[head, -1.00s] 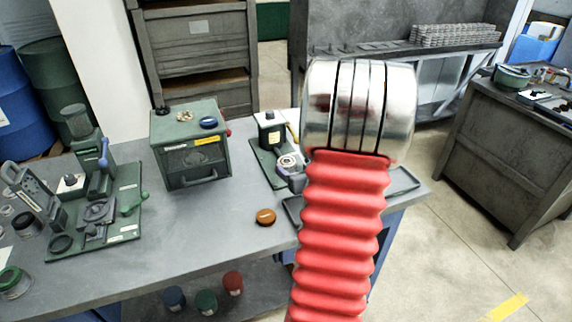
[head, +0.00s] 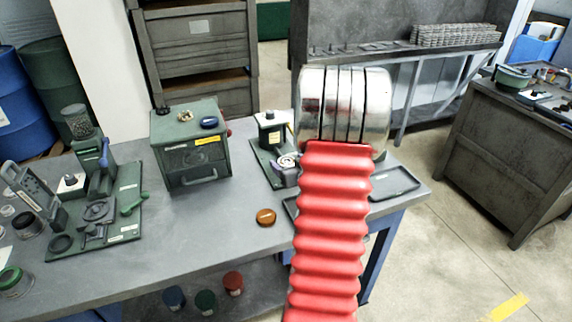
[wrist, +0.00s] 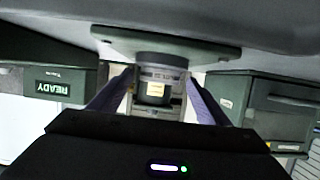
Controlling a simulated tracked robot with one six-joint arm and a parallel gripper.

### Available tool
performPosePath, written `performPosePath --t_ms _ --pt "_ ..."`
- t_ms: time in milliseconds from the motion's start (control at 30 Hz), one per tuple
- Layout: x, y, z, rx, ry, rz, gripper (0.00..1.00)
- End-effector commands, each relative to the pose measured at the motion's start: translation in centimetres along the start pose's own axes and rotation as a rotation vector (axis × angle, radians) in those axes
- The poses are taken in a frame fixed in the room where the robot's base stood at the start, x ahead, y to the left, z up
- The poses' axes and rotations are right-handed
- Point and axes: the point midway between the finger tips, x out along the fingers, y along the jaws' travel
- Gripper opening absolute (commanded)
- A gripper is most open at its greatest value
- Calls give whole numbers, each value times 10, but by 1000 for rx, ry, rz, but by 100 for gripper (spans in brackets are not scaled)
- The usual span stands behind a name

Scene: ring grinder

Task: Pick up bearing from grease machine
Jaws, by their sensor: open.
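The likely grease machine (head: 271,134) stands near the right end of the bench, with a green base, a dark block and a pale label. A small silvery ring (head: 287,160), perhaps the bearing, shows at its front. My red and metal arm hides the area to its right. The wrist view looks upside down. There my gripper (wrist: 160,82) is open, with purple fingers either side of a grey cylindrical part (wrist: 158,76) with a yellow label, below a green base (wrist: 205,47). I cannot tell whether the fingers touch it, or which part is the bearing.
A green box with a drawer (head: 190,155) stands left of the machine. A green fixture (head: 125,200) with a lever fills the bench's left side. An orange-brown disc (head: 265,217) lies near the front. A flat dark tray (head: 396,184) lies at the right end. Mid-bench is clear.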

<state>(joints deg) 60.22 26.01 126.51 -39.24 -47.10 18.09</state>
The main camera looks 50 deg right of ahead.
Motion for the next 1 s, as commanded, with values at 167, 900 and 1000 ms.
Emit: performPosePath --t_ms 167,900,1000 --pt "0 0 0 0 0 0 70" --pt "0 1 0 0 -1 1 40" --pt "0 0 0 0 -1 1 33"
